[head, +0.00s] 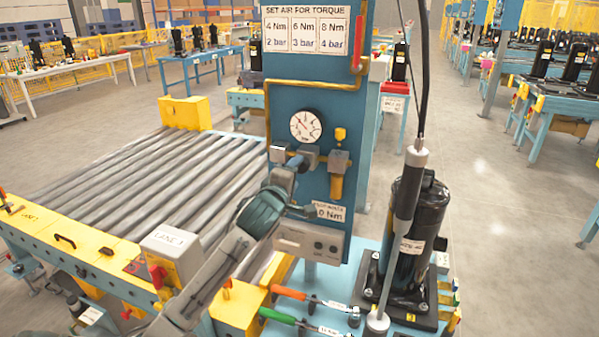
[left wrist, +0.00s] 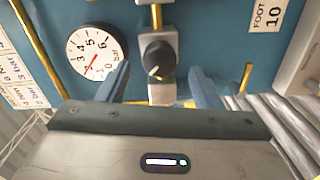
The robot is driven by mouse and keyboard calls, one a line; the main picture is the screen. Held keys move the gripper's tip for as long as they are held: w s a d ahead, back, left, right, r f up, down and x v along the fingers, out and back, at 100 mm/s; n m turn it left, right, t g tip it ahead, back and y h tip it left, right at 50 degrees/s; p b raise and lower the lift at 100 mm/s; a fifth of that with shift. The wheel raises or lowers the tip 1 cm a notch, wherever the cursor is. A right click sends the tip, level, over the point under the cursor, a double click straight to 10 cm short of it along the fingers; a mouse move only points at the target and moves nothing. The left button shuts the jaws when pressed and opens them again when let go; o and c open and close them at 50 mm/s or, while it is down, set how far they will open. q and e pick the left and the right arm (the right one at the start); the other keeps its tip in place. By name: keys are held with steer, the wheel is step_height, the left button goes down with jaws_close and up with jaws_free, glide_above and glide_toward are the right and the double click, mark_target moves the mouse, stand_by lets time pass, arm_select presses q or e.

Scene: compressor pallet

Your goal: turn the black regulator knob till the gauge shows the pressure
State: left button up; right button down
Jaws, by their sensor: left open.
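The black regulator knob (left wrist: 158,60) is on a grey fitting on the blue panel (head: 345,110). In the left wrist view it lies between the two blue fingers of my left gripper (left wrist: 160,85), which is open, with gaps on both sides. In the head view my left gripper (head: 288,170) is at the panel just below the gauge, and the knob is hard to make out. The round white gauge (head: 306,126) also shows in the left wrist view (left wrist: 97,53). Its red needle points toward the low numbers; the exact value is unclear. My right gripper is not in view.
A sign (head: 305,30) pairs 4, 6 and 8 Nm with 2, 3 and 4 bar. A partly hidden Nm tag (head: 329,211) is below the gauge. A roller conveyor (head: 150,175) is left; a black compressor (head: 420,220) and a hanging tool (head: 408,190) stand right.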

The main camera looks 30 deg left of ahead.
arm_select(q)
steer(key=b+v, duration=0.1)
steer(key=v, duration=0.5)
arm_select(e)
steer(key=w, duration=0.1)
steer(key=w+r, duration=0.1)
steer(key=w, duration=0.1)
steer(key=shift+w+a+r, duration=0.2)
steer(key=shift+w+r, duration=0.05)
arm_select(q)
steer(key=shift+f, duration=0.1)
